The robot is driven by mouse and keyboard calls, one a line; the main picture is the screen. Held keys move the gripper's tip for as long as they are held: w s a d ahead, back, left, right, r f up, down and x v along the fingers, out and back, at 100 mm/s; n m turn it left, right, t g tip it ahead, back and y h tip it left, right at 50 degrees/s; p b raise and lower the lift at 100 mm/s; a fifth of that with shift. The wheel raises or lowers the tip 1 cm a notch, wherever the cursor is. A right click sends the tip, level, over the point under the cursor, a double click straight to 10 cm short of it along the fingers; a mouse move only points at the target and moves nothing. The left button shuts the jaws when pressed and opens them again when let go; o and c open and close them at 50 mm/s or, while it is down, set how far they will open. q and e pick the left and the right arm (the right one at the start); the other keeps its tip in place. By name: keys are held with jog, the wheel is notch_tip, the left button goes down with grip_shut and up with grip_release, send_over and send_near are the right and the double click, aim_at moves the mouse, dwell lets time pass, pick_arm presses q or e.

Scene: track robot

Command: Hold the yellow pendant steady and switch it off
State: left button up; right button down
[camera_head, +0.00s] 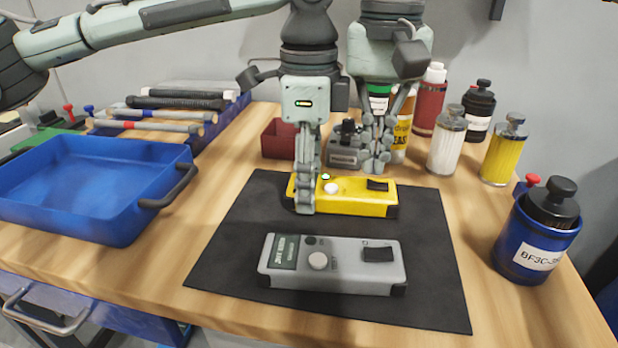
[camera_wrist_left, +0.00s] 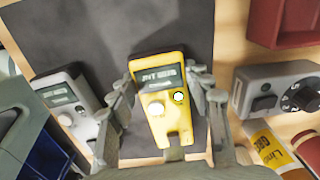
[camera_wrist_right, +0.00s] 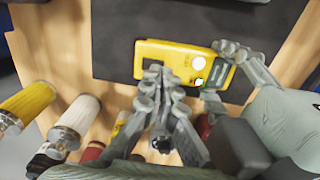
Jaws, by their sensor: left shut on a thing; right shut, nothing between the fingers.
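The yellow pendant (camera_head: 352,206) lies flat on the black mat (camera_head: 430,235), with a white knob, a green lit lamp and a black rocker switch (camera_head: 377,185) at its right end. My left gripper (camera_head: 306,198) is shut on its left end; the left wrist view shows the fingers on either side of the yellow pendant (camera_wrist_left: 153,72). My right gripper (camera_head: 380,165) is shut and empty, fingers pointing down by the far edge near the rocker.
A grey pendant (camera_head: 333,272) lies nearer on the mat. Behind stand a grey control box (camera_head: 346,152), a red bin (camera_head: 278,139) and several bottles. A blue tray (camera_head: 95,225) is left; a blue jar (camera_head: 536,240) is right. The mat's right side is clear.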

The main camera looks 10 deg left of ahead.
aim_at(372, 185)
jog(key=shift+f, duration=0.2)
dwell(0.5)
jog(key=shift+s+d+f, duration=0.1)
jog(key=shift+s+f, duration=0.05)
jog(key=shift+f, duration=1.1)
jog(key=shift+s+f, duration=0.1)
jog(key=shift+f, duration=1.25)
jog(key=shift+w+r, duration=0.15)
jog(key=shift+r, duration=2.6)
jog(key=shift+w+r, duration=0.1)
jog(key=shift+r, duration=0.35)
